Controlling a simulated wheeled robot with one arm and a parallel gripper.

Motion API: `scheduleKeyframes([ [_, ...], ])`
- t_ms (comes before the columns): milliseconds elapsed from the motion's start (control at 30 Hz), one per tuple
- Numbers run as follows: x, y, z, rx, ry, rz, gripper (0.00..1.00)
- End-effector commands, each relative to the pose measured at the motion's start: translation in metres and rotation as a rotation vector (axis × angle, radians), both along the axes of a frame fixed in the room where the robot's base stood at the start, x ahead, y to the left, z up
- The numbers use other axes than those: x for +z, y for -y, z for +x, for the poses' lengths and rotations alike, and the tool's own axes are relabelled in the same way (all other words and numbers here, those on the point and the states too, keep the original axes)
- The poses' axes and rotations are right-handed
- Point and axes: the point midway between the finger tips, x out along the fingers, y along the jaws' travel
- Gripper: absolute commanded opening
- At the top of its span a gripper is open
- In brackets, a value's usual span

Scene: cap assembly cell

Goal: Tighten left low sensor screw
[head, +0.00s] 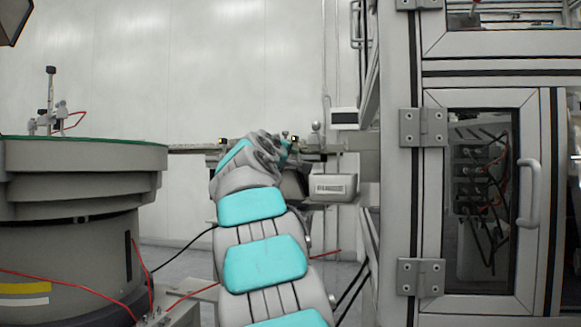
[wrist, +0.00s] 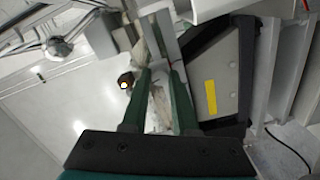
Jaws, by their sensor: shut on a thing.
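In the wrist view my gripper (wrist: 162,72) has its two green fingers reaching up to a pale metal bracket on the rail. It is shut on the sensor screw at the fingertips; the screw itself is largely hidden there. A dark round sensor end (wrist: 126,82) with a yellow-white light sits just left of the fingers. In the head view my arm reaches to the rail, and its wrist hides the fingertips. A small dark sensor (head: 295,139) with a yellow light shows just right of my wrist, and another (head: 222,143) shows to its left.
A large round feeder bowl (head: 85,155) stands at left. A framed machine cabinet (head: 480,190) with a glass door and handle fills the right. A grey labelled box (head: 333,187) hangs below the rail. In the wrist view a dark-framed panel with a yellow label (wrist: 211,98) is close right of the fingers.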

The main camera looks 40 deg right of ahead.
Motion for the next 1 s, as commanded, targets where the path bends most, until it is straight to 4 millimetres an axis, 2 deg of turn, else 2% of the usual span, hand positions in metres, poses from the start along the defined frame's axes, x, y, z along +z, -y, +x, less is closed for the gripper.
scheduleKeyframes([
  [33,-0.0049,0.0005,0.0008,0.000,0.025,0.021,0.00],
  [400,-0.0035,0.0011,0.0006,-0.002,0.142,0.104,0.00],
  [933,-0.0017,0.0007,0.0005,-0.001,0.159,0.115,0.00],
  [967,-0.0018,0.0008,0.0006,-0.001,0.159,0.115,0.30],
  [1000,-0.0017,0.0008,0.0005,-0.001,0.159,0.115,0.35],
])
